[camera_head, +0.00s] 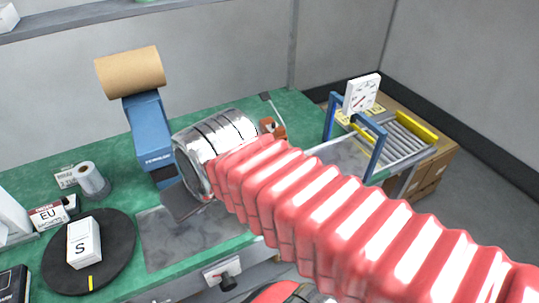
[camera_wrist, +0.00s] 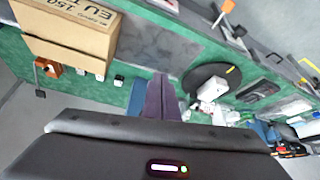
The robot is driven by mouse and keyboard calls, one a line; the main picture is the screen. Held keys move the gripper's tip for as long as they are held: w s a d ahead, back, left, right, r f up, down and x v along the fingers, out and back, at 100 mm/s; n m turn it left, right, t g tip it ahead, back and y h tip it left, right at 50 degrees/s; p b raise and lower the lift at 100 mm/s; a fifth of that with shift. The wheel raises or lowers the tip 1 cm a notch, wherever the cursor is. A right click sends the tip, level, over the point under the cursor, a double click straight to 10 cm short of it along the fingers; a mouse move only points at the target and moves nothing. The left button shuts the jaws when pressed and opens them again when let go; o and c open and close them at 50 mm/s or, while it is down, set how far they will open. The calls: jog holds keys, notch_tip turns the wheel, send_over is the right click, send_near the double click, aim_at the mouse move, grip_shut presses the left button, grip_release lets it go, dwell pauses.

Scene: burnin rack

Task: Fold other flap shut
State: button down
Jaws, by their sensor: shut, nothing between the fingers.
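A brown carton (camera_wrist: 65,36) with dark print, including "EU", is at the upper left of the wrist view, cut by the frame's top edge. I cannot make out which of its flaps are open or folded. In the head view I cannot see the carton; my red sleeved arm covers much of the bench's right part. My gripper (camera_wrist: 161,82) shows in the wrist view as two dark purple fingers close together, shut and empty. They are to the right of the carton in the picture and appear apart from it. In the head view the fingertips are not clear.
A blue dispenser (camera_head: 150,128) with a brown roll (camera_head: 130,72) stands beside my wrist. A black turntable (camera_head: 108,259) holds a white box (camera_head: 83,242) marked S. A roller conveyor (camera_head: 405,140) and a dial scale (camera_head: 362,94) are at the right.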

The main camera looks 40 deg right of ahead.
jog(key=w+d+r+m+g, duration=0.1)
jog(key=w+d, duration=0.2)
jog(key=d, duration=1)
jog(key=w+d+r+m+g, duration=0.1)
jog(key=w+d+m+g, duration=0.1)
jog(key=d, duration=1.1)
jog(key=shift+w+d+h, duration=0.3)
jog(key=shift+w+h, duration=0.1)
jog(key=shift+w, duration=0.4)
jog(key=x, duration=0.8)
jog(key=s+x, duration=0.1)
jog(key=x, duration=0.3)
jog(key=shift+w+a+f, duration=0.1)
jog(key=shift+w+f, duration=0.05)
jog(key=shift+f, duration=0.75)
